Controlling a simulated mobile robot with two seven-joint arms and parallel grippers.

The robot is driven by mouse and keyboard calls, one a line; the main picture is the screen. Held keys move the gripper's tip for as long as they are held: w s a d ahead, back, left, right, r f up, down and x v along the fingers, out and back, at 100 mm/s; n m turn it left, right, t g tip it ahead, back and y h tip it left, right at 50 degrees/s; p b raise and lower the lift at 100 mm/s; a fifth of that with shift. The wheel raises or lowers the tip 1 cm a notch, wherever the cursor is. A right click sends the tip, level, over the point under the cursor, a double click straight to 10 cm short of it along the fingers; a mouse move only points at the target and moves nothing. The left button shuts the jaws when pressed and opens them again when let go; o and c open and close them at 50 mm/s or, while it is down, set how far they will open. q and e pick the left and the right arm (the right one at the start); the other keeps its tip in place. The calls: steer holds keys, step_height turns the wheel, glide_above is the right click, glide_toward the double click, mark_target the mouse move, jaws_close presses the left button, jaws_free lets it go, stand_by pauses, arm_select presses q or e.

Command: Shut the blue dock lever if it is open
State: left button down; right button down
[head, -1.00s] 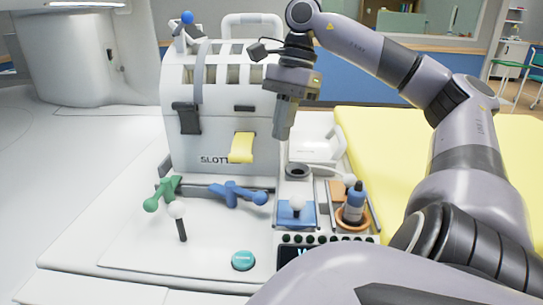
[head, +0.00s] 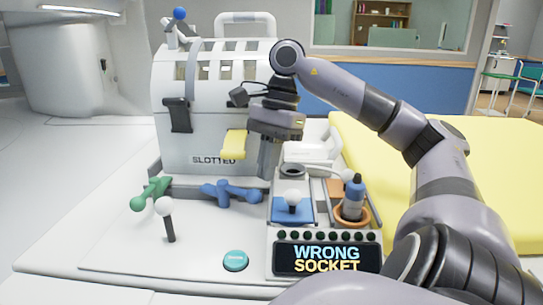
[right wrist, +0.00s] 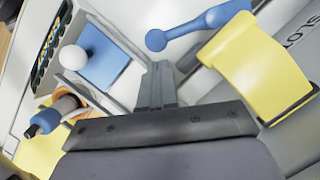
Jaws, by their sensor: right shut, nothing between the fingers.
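The blue dock lever (head: 232,192) lies low at the foot of the white slotted box, its rounded knob end pointing right. It also shows at the top of the right wrist view (right wrist: 200,26), knob to the left. I cannot tell for sure whether it is open or shut. My right gripper (head: 267,174) is shut and empty, pointing down in front of the box's right end, up and to the right of the lever's knob and apart from it. Its closed fingers show in the right wrist view (right wrist: 158,72). My left gripper is not in view.
The slotted box (head: 205,130) has a yellow flap (head: 233,144). A green lever (head: 150,192), white-knobbed stick (head: 167,212) and teal button (head: 235,260) are left and front. A blue pad (head: 284,211), bottle (head: 354,196) and "WRONG SOCKET" display (head: 326,259) are right.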

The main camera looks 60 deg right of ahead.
steer(key=shift+a+f, duration=0.2)
steer(key=shift+f, duration=0.45)
